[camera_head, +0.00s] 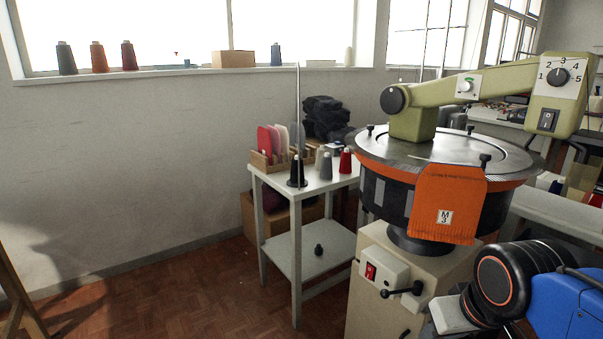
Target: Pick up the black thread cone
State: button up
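A black thread cone (296,172) stands upright near the front-left corner of the white side table (331,184). A thin upright rod (298,100) rises in line with it; I cannot tell whether the cone sits around the rod or in front of it. A grey cone (326,167) and a red cone (346,161) stand to its right. A small dark object (318,249) is on the table's lower shelf; its kind is unclear. Part of my arm shows at the lower right, far from the cone. My gripper is not in view.
A wooden rack with coloured cards (270,141) and a black cloth heap (325,117) are behind the cones. The round machine (448,162) with an orange knit piece (446,195) stands right of the table. More cones (97,57) line the sill. Floor at left is clear.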

aim_at(293, 178)
jog(key=z, duration=0.95)
jog(key=j+z, duration=0.25)
jog(key=z, duration=0.25)
jog(key=j+z, duration=0.3)
jog(key=z, duration=0.2)
jog(key=k+j+z, duration=0.1)
jog(key=j+z, duration=0.15)
jog(key=z, duration=0.25)
jog(key=k+j+z, duration=0.1)
jog(key=j+z, duration=0.15)
jog(key=z, duration=0.2)
jog(key=k+j+z, duration=0.15)
jog(key=z, duration=0.25)
jog(key=k+j+z, duration=0.15)
jog(key=j+z, duration=0.15)
jog(key=z, duration=0.15)
jog(key=k+j+z, duration=0.15)
jog(key=z, duration=0.25)
jog(key=k+z, duration=0.2)
jog(key=z, duration=0.2)
jog(key=k+j+z, duration=0.1)
jog(key=k, duration=0.6)
jog(key=k+j, duration=0.2)
jog(key=k, duration=0.5)
jog(key=j+z, duration=0.05)
